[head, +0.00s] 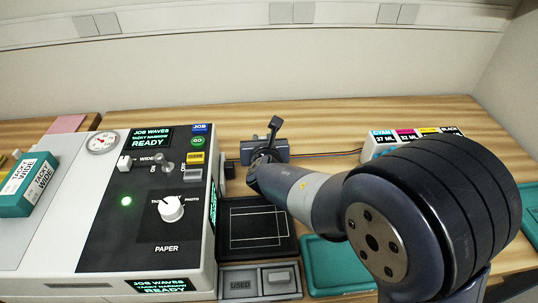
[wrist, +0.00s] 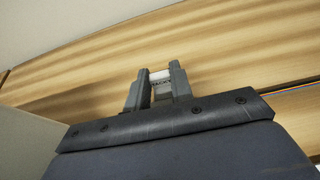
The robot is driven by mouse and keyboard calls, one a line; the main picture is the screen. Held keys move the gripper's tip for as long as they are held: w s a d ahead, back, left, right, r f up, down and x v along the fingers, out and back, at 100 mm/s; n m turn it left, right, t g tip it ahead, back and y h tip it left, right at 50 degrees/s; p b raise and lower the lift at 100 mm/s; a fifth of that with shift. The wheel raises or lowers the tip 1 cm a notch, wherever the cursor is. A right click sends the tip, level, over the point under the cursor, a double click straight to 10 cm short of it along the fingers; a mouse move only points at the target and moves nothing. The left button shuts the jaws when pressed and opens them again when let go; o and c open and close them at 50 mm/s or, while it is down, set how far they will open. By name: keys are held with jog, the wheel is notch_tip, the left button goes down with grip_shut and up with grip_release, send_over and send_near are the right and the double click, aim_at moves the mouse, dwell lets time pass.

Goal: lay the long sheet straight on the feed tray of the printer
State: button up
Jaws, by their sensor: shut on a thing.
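My gripper (wrist: 161,86) is shut on a small white piece with dark lettering (wrist: 161,79), which shows between its two fingers in the wrist view. I cannot tell whether this piece is part of the long sheet. The printer (head: 95,215) is the big white machine with a black panel at the left, reading READY. No long sheet can be made out on it. I cannot tell which part is its feed tray.
A black tray with white outlines (head: 290,243) lies right of the printer. A grey tray marked USED (head: 240,284) is in front of it. A teal TACKY WIDE box (head: 22,190) sits on the printer. A teal mat (head: 325,262) lies right.

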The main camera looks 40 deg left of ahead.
jog(key=shift+f+b, duration=0.55)
jog(key=shift+f, duration=1.35)
jog(key=shift+f, duration=0.15)
jog(key=o, duration=0.9)
jog(key=shift+o, duration=0.2)
